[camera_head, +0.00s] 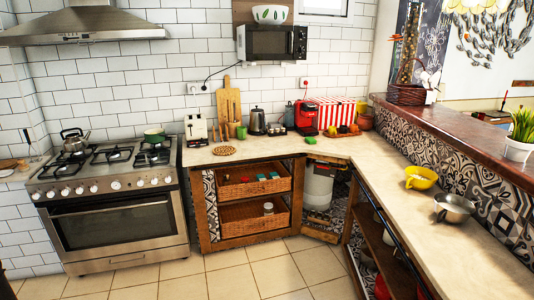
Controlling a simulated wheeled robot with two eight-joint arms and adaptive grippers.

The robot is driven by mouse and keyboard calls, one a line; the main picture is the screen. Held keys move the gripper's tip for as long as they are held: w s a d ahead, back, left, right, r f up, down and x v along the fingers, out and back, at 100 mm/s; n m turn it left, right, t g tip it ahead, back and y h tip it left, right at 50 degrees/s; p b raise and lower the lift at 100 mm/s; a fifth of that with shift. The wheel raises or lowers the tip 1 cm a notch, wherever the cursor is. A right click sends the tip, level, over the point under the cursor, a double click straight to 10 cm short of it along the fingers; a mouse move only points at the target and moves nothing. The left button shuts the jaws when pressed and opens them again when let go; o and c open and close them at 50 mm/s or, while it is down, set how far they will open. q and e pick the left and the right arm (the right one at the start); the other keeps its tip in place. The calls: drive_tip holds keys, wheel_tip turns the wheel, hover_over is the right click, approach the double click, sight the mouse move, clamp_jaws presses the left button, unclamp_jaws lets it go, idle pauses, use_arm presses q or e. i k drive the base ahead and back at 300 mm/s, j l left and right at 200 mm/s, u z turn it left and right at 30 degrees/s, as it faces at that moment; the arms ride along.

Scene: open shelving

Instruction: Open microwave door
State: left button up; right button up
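Neither of my grippers is in view.
A steel stove (110,215) stands at the left under a range hood (85,24). The counter (400,195) runs from the back to the right, with a kettle (258,121), a red coffee machine (305,115) and bowls. The tiled floor (235,278) in front is clear.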

sight(263, 42)
drive_tip(key=i+z, duration=0.1)
drive_tip(key=i, duration=1.15)
drive_tip(key=i+j+z, duration=0.1)
drive_tip(key=i, duration=1.1)
